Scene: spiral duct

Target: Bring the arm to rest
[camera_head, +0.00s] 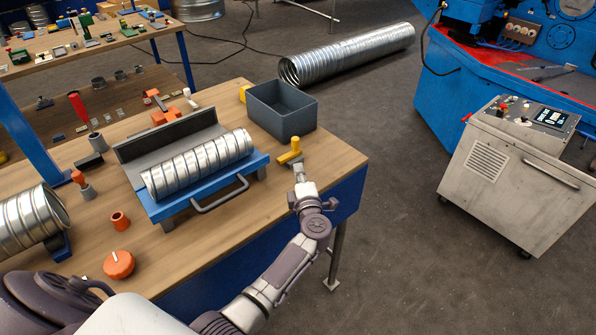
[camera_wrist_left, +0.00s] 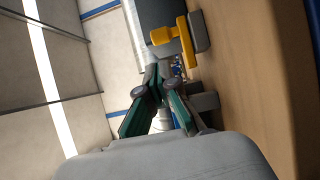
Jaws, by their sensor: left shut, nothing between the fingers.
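My left arm reaches up from the bottom of the head view to the table's right front corner. My left gripper (camera_head: 299,172) is shut and empty there. It is just in front of a yellow-handled piece on a grey base (camera_head: 290,152); in the head view I cannot tell whether they touch. In the left wrist view the fingers of my left gripper (camera_wrist_left: 152,72) come together at the tips, and the yellow handle (camera_wrist_left: 167,34) is beside them, apart. My right gripper is not in view.
A ribbed silver duct (camera_head: 200,163) lies on a blue fixture with a grey handle (camera_head: 222,200), left of the gripper. A dark grey bin (camera_head: 282,110) stands behind. The wooden table (camera_head: 345,160) ends just right. Floor is open toward the grey control cabinet (camera_head: 500,175).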

